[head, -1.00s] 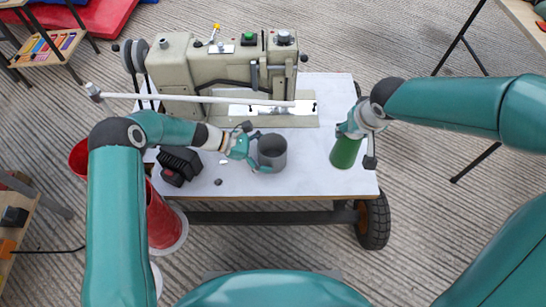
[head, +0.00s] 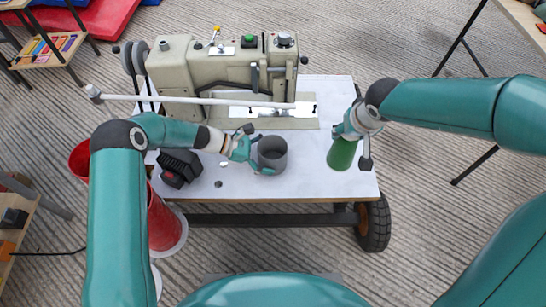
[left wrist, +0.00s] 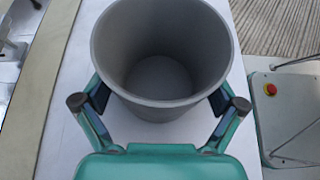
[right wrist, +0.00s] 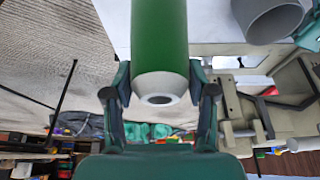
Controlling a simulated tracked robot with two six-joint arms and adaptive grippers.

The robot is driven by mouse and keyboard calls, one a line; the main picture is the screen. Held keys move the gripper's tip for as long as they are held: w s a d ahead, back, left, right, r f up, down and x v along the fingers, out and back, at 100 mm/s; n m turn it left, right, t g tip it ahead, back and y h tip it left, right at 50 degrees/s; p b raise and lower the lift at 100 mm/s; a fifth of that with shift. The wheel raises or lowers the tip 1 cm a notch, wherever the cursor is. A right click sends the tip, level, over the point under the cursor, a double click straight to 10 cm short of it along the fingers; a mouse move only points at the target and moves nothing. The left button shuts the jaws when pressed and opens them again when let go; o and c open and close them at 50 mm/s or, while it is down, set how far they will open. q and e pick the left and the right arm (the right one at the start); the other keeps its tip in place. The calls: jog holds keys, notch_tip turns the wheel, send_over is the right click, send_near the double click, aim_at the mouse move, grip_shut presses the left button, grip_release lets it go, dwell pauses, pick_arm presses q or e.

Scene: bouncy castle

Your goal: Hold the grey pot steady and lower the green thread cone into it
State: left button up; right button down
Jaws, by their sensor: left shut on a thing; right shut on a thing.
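The grey pot (head: 272,153) stands upright on the white table top, open side up. In the left wrist view the pot (left wrist: 165,70) looks empty. My left gripper (head: 253,155) is shut on it from the left; in the left wrist view its fingers (left wrist: 160,105) press on either side of the wall. The green thread cone (head: 342,153) is right of the pot, apart from it, near the table's right edge. My right gripper (head: 350,134) is shut on it; in the right wrist view the cone (right wrist: 159,35) sits between the fingers (right wrist: 160,92), its pale holed end towards the camera.
A beige sewing machine (head: 215,65) fills the back of the table (head: 312,180), with a white rod (head: 190,98) across its front. A black and red object (head: 180,166) lies left of the pot. Bare table lies between pot and cone.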

jog(key=w+a+r, duration=0.1)
jog(key=w+a, duration=0.1)
jog(key=a, duration=0.7)
jog(key=w+a+r, duration=0.2)
jog(key=a, duration=0.8)
dwell(3.0)
jog(key=shift+d, duration=0.1)
jog(key=shift+f, duration=0.15)
dwell(0.3)
jog(key=shift+f, duration=0.4)
jog(key=shift+f, duration=0.15)
jog(key=shift+f, duration=0.7)
jog(key=shift+f, duration=0.15)
dwell(0.3)
notch_tip(320, 180, down, 2)
jog(key=shift+f, duration=0.1)
dwell(0.5)
